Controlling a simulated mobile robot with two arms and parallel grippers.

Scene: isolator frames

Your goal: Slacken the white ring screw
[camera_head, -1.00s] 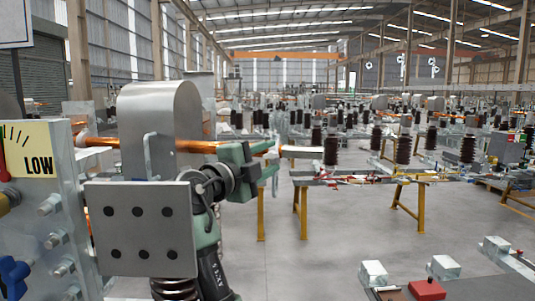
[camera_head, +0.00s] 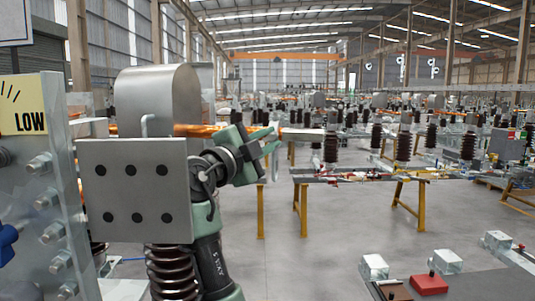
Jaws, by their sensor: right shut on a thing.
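My right gripper (camera_head: 268,148), green with a dark wrist, is at the picture's middle, right of the grey metal plate. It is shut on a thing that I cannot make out. A copper-coloured rod (camera_head: 195,129) with a pale section beyond it runs at the height of the fingers. Whether the fingers touch the rod is not clear. I cannot pick out a white ring screw. My left gripper is not in view.
A grey plate (camera_head: 133,185) with several dark holes stands close in front, with a rounded metal housing (camera_head: 158,90) behind. A bolted panel (camera_head: 38,165) marked LOW fills the left edge. A red box (camera_head: 430,284) is at the lower right. Open floor lies in the middle.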

